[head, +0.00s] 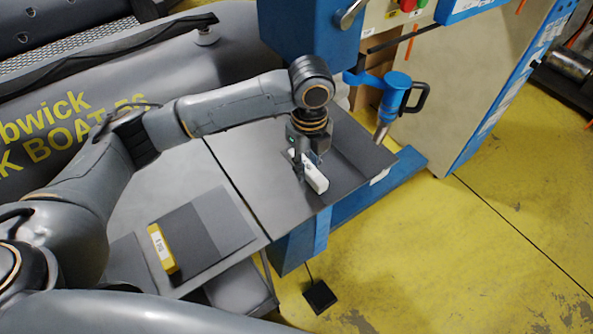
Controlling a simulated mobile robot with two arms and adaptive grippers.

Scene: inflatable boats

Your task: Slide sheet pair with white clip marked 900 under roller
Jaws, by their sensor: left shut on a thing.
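My left gripper (303,166) points down over the grey work table. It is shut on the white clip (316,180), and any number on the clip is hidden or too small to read. A dark grey sheet pair (362,148) lies flat at the clip, running right to the table's far right edge by the blue machine (310,32). I cannot make out the roller clearly; a blue head with a black handle and metal nozzle (384,120) hangs beside the sheet's right edge. My right gripper is out of view.
Another dark sheet pair (215,225) with a yellow numbered clip (162,249) lies on the table's left part. A grey inflatable boat (50,110) lies behind. A black pedal (320,297) is on the yellow floor. A cabinet (465,90) stands right.

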